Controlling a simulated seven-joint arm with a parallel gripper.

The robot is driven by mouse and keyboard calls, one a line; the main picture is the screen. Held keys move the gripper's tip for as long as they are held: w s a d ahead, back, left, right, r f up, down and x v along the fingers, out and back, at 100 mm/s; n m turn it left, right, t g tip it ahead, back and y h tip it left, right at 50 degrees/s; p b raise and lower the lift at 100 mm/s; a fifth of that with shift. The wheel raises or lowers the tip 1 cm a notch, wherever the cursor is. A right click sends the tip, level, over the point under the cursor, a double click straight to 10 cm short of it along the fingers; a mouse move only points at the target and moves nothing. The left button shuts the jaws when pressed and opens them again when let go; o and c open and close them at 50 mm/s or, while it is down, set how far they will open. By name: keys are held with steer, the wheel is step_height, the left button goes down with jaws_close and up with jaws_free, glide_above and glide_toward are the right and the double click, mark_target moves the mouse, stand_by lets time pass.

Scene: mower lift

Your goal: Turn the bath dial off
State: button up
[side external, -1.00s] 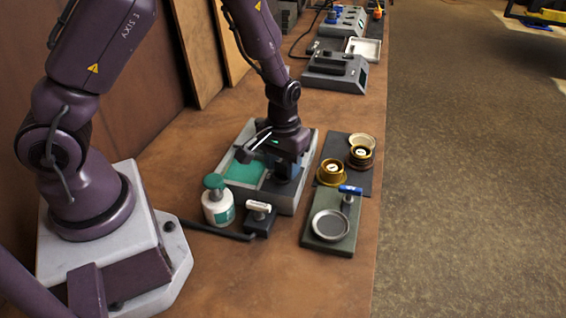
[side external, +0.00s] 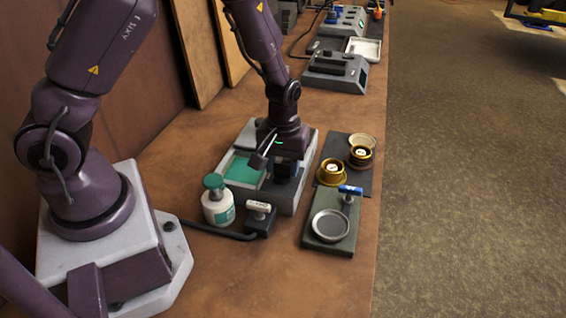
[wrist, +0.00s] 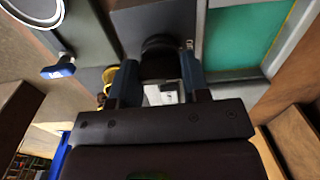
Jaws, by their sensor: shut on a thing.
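The bath (side external: 262,197) is a grey box with a green pool at its left and a raised dark panel at its right. My gripper (side external: 285,170) points down over that panel. In the wrist view my gripper (wrist: 161,62) has its two blue fingers on either side of a dark round dial (wrist: 160,46), shut on it. The green pool (wrist: 243,36) lies to the right there. In the side view the dial is hidden by the gripper, and its marking cannot be read in either view.
A white bottle with a green top (side external: 217,200) and a small dark block with a white-handled switch (side external: 259,220) stand before the bath. To the right are a green plate with a round dish (side external: 330,225) and blue handle (side external: 350,190), and brass-coloured pots (side external: 332,172). Grey devices (side external: 336,72) stand behind.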

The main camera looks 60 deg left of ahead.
mark_target(283, 164)
steer(key=o, duration=0.9)
steer(key=shift+r, duration=0.1)
step_height(283, 164, up, 13)
steer(key=shift+f, duration=0.1)
